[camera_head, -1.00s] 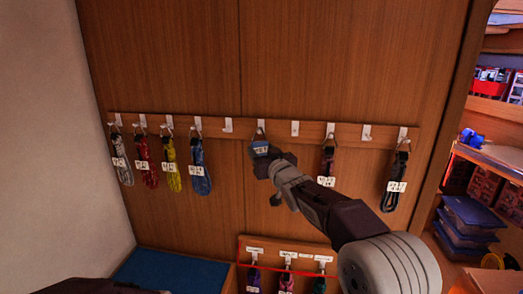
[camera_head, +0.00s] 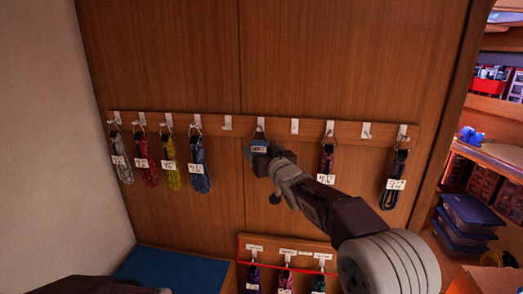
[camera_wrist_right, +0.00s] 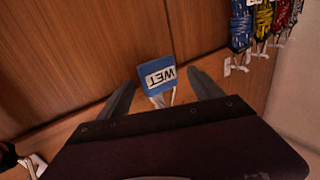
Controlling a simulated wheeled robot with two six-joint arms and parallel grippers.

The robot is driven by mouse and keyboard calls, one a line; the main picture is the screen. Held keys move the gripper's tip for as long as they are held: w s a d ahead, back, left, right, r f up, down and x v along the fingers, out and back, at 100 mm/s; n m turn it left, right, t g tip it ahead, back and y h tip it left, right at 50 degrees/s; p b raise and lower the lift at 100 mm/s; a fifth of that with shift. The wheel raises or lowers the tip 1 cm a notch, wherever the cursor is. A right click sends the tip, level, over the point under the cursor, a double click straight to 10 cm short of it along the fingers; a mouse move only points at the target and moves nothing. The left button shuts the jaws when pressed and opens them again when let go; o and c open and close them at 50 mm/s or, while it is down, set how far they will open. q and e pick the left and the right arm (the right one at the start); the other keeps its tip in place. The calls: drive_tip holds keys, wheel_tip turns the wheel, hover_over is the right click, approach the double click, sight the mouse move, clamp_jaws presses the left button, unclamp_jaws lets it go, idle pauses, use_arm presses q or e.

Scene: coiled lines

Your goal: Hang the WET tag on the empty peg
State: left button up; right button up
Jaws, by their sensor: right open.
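The blue WET tag (camera_head: 259,148) with a white label hangs by its cord loop from a white peg (camera_head: 260,124) near the middle of the wooden rail. It shows upside down in the right wrist view (camera_wrist_right: 158,78). My right gripper (camera_head: 263,157) is open just below the peg, with one finger on each side of the tag; in the wrist view, gaps show between the tag and both fingers. Bare pegs stand to the tag's left (camera_head: 227,124) and right (camera_head: 295,127), with another farther right (camera_head: 366,131). My left gripper is out of view.
Coiled lines with white tags hang at the left, such as a blue coil (camera_head: 200,165). A dark coil (camera_head: 326,160) and a black coil (camera_head: 396,170) hang at the right. A lower board (camera_head: 285,243) holds more coils. Shelves (camera_head: 490,150) stand at the far right.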

drive_tip(key=shift+s+d+f, duration=0.1)
drive_tip(key=shift+s+d, duration=0.05)
drive_tip(key=shift+s, duration=0.2)
drive_tip(key=shift+w+d+b+v, duration=0.25)
drive_tip(key=shift+d+b+v, duration=0.45)
drive_tip(key=shift+b+v, duration=2.45)
drive_tip(key=s+d+f+m+g+h+p, duration=0.15)
drive_tip(key=s+d+f, duration=0.25)
drive_tip(key=f, duration=0.4)
drive_tip(key=s+d+f+m+g+h, duration=0.1)
drive_tip(key=s+d+f+g+h, duration=0.2)
drive_tip(key=f, duration=0.6)
drive_tip(key=s+d+f+m+g+h, duration=0.1)
drive_tip(key=s+d+f+m+g, duration=0.15)
drive_tip(key=s+d+f, duration=0.4)
drive_tip(key=s+f+g, duration=0.4)
drive_tip(key=s+f, duration=0.4)
drive_tip(key=s, duration=0.2)
drive_tip(key=s+a+f+n+g, duration=0.1)
drive_tip(key=s+f+g, duration=0.3)
drive_tip(key=s+f, duration=0.3)
drive_tip(key=s, duration=0.3)
drive_tip(key=shift+f+g, duration=0.35)
drive_tip(key=shift+g, duration=0.05)
